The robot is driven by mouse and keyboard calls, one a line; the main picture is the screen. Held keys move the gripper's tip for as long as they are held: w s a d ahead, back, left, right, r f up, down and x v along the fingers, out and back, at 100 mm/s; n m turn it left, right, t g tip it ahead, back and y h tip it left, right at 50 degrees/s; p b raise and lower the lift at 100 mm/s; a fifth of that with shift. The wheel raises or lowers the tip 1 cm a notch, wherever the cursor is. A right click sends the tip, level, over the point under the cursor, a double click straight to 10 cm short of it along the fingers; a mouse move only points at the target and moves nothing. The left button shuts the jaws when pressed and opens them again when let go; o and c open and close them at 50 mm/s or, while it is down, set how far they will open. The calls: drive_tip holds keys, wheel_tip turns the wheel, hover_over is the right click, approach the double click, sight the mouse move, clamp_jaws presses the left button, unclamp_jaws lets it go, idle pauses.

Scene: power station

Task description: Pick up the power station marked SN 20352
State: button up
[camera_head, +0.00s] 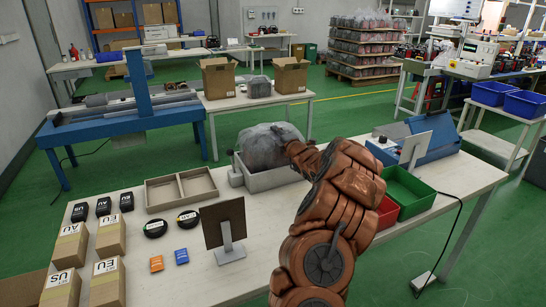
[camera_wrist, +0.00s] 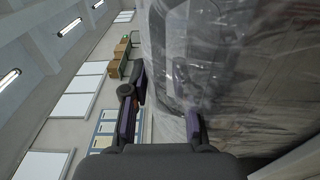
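A large power station wrapped in clear, wrinkled plastic (camera_head: 268,146) sits in a grey bin (camera_head: 272,181) on the white workbench. It fills the right side of the wrist view (camera_wrist: 235,75), with a grey casing edge showing through the film. No SN marking can be read. My gripper (camera_head: 288,137) is at the upper right of the wrapped unit. In the wrist view its two fingers (camera_wrist: 161,115) are apart, one on the bag side and one on the room side. Part of the wrapped unit shows beyond the gap. I cannot tell whether either finger touches it.
A divided tray (camera_head: 181,189) stands left of the bin. A tablet on a stand (camera_head: 224,222), black discs (camera_head: 155,228) and small boxes (camera_head: 111,236) occupy the near left. A green bin (camera_head: 408,192), red bin (camera_head: 386,212) and blue device (camera_head: 428,142) stand to the right.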

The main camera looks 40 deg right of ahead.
drive_tip(key=shift+x, duration=1.25)
clamp_jaws()
drive_tip(key=shift+r, duration=0.1)
